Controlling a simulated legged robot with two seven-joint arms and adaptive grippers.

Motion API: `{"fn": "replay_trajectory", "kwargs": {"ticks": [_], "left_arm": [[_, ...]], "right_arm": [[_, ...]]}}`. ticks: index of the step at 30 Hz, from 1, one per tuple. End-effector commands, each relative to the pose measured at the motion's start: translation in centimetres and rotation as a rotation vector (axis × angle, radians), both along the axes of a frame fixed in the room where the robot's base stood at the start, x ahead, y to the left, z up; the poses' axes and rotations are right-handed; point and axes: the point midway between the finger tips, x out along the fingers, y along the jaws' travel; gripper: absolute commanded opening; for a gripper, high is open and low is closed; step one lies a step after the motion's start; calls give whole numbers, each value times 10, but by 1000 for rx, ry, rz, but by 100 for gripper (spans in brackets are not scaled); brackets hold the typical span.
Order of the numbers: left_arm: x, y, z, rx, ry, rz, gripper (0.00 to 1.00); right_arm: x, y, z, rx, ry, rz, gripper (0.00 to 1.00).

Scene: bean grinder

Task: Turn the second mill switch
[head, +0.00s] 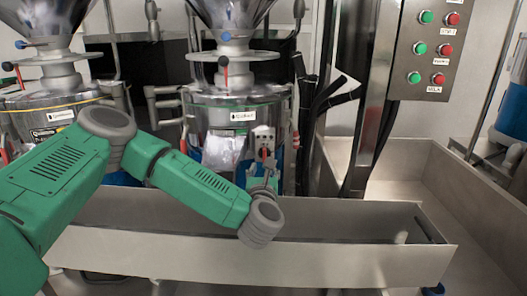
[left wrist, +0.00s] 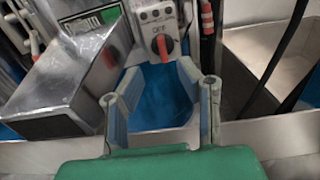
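The mill switch is a red knob on a grey plate, on the front of the right-hand mill (head: 238,98) in the head view. The switch (head: 264,152) shows from the front in the left wrist view (left wrist: 163,45), with an "OFF" label by the knob. My left gripper (head: 262,180) is just below the switch plate, partly hidden behind my own wrist. In the left wrist view my left gripper (left wrist: 160,90) has its two fingers wide apart with nothing between them; the knob is beyond and above the fingertips, apart from them. My right gripper is not in view.
Another mill (head: 55,110) stands at the left. A long steel trough (head: 330,262) runs in front, below my arm. A control panel (head: 432,45) with green and red buttons hangs at the upper right. Black cables (head: 325,95) run right of the switch. A metal chute (left wrist: 65,85) is close left of my fingers.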

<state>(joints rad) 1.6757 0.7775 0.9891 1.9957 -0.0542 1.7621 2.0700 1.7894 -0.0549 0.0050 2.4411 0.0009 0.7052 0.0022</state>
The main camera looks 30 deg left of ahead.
Motion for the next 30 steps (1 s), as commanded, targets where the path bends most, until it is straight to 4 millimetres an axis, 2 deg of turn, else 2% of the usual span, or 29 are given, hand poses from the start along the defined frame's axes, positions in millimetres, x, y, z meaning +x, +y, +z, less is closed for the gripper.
{"fn": "replay_trajectory", "kwargs": {"ticks": [9,15,21,29,30], "left_arm": [[59,42,-4,-4,0,4,31],[86,58,-4,-4,0,2,31],[99,63,-2,-3,2,-1,31],[100,65,-2,-4,1,-1,31],[100,65,-3,-4,1,0,28]], "right_arm": [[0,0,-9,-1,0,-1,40],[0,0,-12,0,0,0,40],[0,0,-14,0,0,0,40],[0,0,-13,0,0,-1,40],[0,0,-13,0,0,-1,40]]}}
